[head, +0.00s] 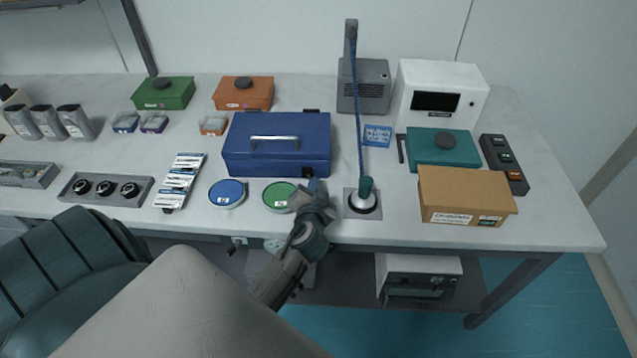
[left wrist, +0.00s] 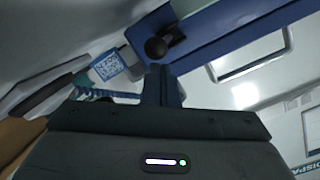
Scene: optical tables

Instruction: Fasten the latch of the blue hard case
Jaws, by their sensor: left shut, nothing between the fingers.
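The blue hard case (head: 277,159) lies closed-lidded on the table, with a silver handle on top. A small black latch (head: 308,172) is at the right end of its front face. In the left wrist view the black latch (left wrist: 166,42), with a round knob, sits on the blue case's edge (left wrist: 218,32). My left gripper (head: 315,186) is at the case's front right corner, just in front of the latch. In the left wrist view its fingers (left wrist: 162,84) are shut and empty, close to the knob. I cannot tell whether they touch it. My right gripper is not in view.
A green disc (head: 279,196) and a blue disc (head: 227,193) lie in front of the case. A round-based tool (head: 363,201) on a blue cord stands right of my gripper. A cardboard box (head: 464,196) is farther right.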

